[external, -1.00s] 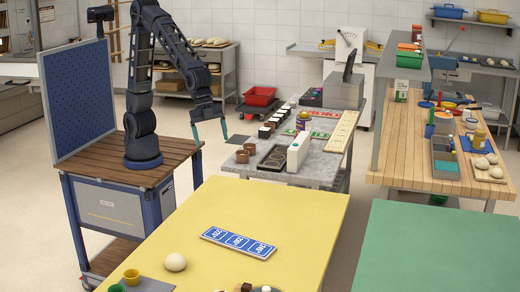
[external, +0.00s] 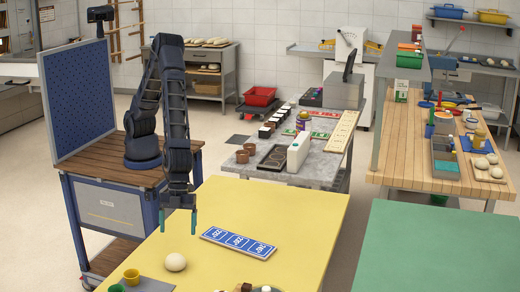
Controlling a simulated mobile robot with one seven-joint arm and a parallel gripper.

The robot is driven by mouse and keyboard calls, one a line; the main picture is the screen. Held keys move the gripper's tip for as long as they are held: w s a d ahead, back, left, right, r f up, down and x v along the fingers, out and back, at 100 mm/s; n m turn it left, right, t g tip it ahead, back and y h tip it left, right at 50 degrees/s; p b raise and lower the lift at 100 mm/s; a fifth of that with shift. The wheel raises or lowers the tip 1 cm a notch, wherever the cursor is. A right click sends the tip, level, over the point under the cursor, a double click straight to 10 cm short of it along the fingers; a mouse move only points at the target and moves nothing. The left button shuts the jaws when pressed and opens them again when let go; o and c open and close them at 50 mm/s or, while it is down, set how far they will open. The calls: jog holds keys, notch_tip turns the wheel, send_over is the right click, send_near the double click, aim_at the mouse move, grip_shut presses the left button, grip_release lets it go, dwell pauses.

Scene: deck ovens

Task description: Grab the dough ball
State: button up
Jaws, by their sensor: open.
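The dough ball (external: 175,262) is a pale cream, round lump resting on the yellow table (external: 300,205), near its left edge. My gripper (external: 178,222) hangs pointing down over the left part of the yellow table. Its two teal fingertips are spread apart with nothing between them. In the picture it is just above the dough ball, with a gap between them. I cannot tell the exact height or depth offset.
A blue labelled board (external: 239,242) lies right of the dough ball. A yellow cup (external: 131,277) and a green cup (external: 116,288) stand on a grey mat (external: 150,285) at lower left. Small items sit at the front edge. The table's middle right is clear.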

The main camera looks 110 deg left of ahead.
aim_at(175, 255)
jog(key=shift+s+x, duration=0.15)
jog(key=shift+x, duration=2.6)
jog(key=shift+s+x, duration=0.15)
jog(key=shift+x, duration=2.6)
jog(key=shift+d, duration=0.2)
jog(key=shift+c, duration=0.3)
jog(key=c, duration=1)
